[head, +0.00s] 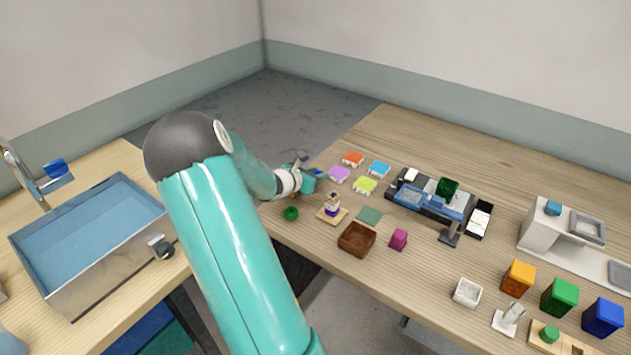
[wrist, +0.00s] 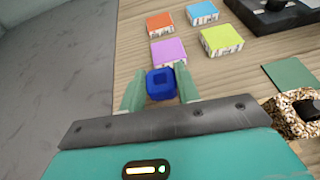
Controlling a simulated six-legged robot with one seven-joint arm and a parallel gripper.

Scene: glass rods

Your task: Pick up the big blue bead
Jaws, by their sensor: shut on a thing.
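The big blue bead (wrist: 160,84) is a chunky blue block with a square recess in its face. It sits between the two pale green fingers of my gripper (wrist: 160,91) in the wrist view, and the gripper is shut on it. In the head view my gripper (head: 309,178) is at the left end of the right-hand table, beside the purple tile. I cannot tell whether the bead touches the table.
Orange (head: 353,159), blue (head: 378,169), purple (head: 339,174) and lime (head: 365,185) tiles lie just beyond. A green bead (head: 291,213), a small wooden stand (head: 332,213) and a brown box (head: 356,239) are nearer. A dark machine (head: 433,203) stands to the right.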

